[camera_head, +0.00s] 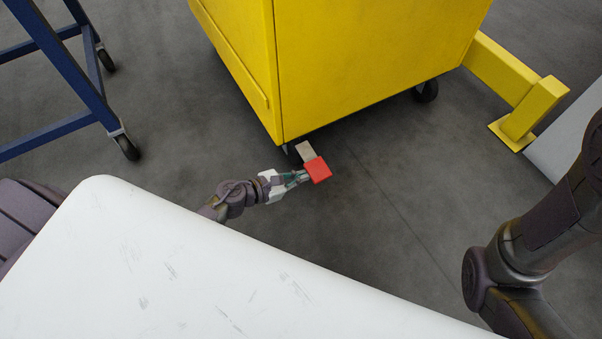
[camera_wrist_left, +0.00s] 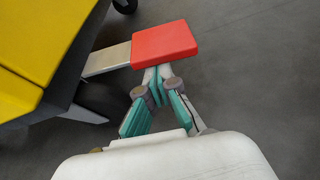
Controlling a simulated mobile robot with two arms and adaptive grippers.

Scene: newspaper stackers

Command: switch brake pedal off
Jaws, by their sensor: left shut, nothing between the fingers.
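The brake pedal is a red pad (camera_head: 317,170) on a pale metal lever (camera_head: 305,151), low at the near corner of the yellow cart (camera_head: 350,60). The red pad also shows in the left wrist view (camera_wrist_left: 164,45), with its lever (camera_wrist_left: 108,60) running left toward a dark wheel. My left gripper (camera_head: 303,177) is shut and empty, its fingertips right at the near edge of the red pad. In the left wrist view the fingertips (camera_wrist_left: 157,72) meet just below the pad; their ends are partly hidden by it, and I cannot tell whether they touch. My right gripper is out of view.
A blue wheeled frame (camera_head: 75,70) stands at the upper left. A yellow floor barrier (camera_head: 515,95) is at the upper right, beside a pale panel (camera_head: 575,140). The dark floor right of the pedal is clear.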

